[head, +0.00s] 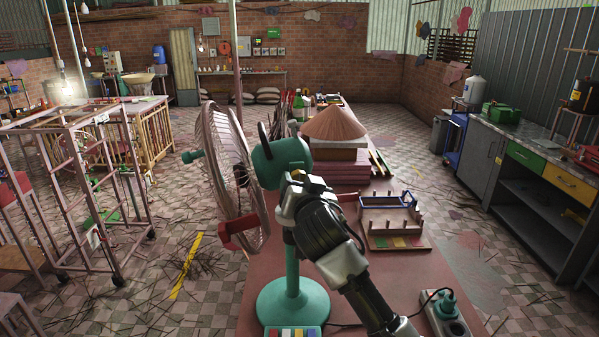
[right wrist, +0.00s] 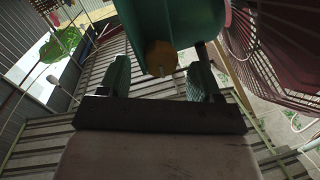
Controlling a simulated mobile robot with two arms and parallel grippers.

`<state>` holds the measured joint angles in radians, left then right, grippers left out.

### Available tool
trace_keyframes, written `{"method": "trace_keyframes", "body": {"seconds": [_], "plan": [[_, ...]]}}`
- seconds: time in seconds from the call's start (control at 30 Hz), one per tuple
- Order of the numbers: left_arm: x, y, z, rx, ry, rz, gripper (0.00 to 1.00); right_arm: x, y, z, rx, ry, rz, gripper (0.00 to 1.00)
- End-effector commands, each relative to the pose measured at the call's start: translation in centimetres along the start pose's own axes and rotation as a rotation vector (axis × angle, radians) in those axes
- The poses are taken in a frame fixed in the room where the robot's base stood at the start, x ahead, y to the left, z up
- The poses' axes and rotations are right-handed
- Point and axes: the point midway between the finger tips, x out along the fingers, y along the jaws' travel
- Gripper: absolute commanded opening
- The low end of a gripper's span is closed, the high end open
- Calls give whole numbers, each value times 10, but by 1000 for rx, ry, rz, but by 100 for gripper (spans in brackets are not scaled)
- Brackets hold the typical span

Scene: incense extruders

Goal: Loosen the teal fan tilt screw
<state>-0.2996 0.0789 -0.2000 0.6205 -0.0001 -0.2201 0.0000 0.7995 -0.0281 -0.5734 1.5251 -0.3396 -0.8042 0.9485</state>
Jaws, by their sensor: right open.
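The teal fan (head: 282,158) stands on the table, with a round base and a pinkish wire guard (head: 212,150) facing left. My right gripper (head: 290,182) is just below the fan's motor housing, which hides part of it. In the right wrist view the gripper (right wrist: 160,78) is open, a finger on each side. A yellow-orange knob with a small pale pin, seemingly the tilt screw (right wrist: 160,58), sits between the fingers under the teal housing (right wrist: 172,18). Gaps show on both sides of it. In the head view the knob is hidden. My left gripper is out of view.
The guard is close beside the gripper, also in the right wrist view (right wrist: 270,60). A red piece (head: 240,232) hangs at the guard's lower edge. A peg rack (head: 395,228), a conical pile (head: 336,124) and a power strip (head: 447,318) are on the table (head: 352,290).

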Motion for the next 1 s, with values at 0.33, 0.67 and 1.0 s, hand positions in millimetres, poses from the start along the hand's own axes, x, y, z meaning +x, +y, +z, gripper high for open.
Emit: {"method": "trace_keyframes", "body": {"seconds": [0.33,0.67,1.0], "plan": [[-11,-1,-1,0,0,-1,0,24,-1,0,0,-1,0,64],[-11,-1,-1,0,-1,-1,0,25,0,1,0,0,0,56],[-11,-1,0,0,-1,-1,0,25,0,1,-1,0,0,15]]}}
